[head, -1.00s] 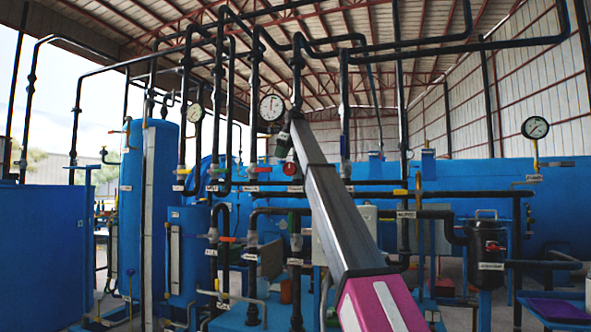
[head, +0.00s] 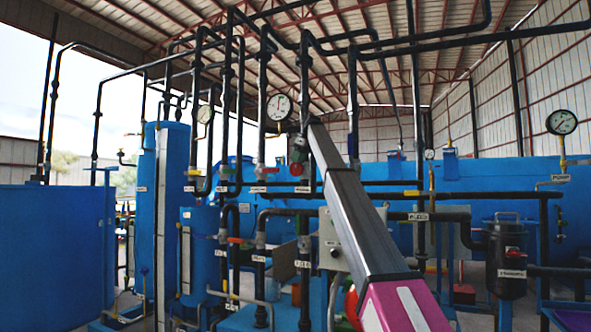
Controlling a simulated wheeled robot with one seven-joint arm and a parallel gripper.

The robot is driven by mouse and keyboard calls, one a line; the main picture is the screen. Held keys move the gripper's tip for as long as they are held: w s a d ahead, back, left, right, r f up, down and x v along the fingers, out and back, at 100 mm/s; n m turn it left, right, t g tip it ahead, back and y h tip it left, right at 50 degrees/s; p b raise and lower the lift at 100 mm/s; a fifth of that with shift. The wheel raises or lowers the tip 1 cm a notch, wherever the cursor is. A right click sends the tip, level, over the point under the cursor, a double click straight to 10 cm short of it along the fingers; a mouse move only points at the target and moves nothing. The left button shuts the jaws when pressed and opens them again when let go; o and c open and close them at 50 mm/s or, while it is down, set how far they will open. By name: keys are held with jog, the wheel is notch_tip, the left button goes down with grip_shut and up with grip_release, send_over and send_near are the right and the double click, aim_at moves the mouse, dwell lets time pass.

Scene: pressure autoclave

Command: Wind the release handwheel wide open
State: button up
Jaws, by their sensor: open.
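My arm reaches up from the lower right, and its far end is among the pipes at the centre of the head view. My gripper (head: 299,148) is small and dark there, and its fingers are hard to make out. A small round red part (head: 296,170) shows just below it; I cannot tell whether they touch. A larger red rounded part (head: 352,304) is low at the centre, partly hidden behind my arm. Which of these is the release handwheel is not clear. Nothing is visibly held.
Black pipes with labels surround the arm's end. A white dial gauge (head: 279,107) stands just left of it. A grey box (head: 331,240) lies behind the arm. A black strainer (head: 506,262) is at right, and a blue tank (head: 52,255) at left.

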aim_at(295, 167)
jog(key=x, duration=0.4)
jog(key=shift+a+f, duration=0.1)
jog(key=shift+f, duration=0.2)
jog(key=shift+w, duration=0.1)
jog(key=c, duration=0.9)
jog(key=shift+a+g+h, duration=0.1)
jog(key=shift+g+h, duration=0.2)
jog(key=shift+h, duration=0.4)
jog(key=o, duration=0.9)
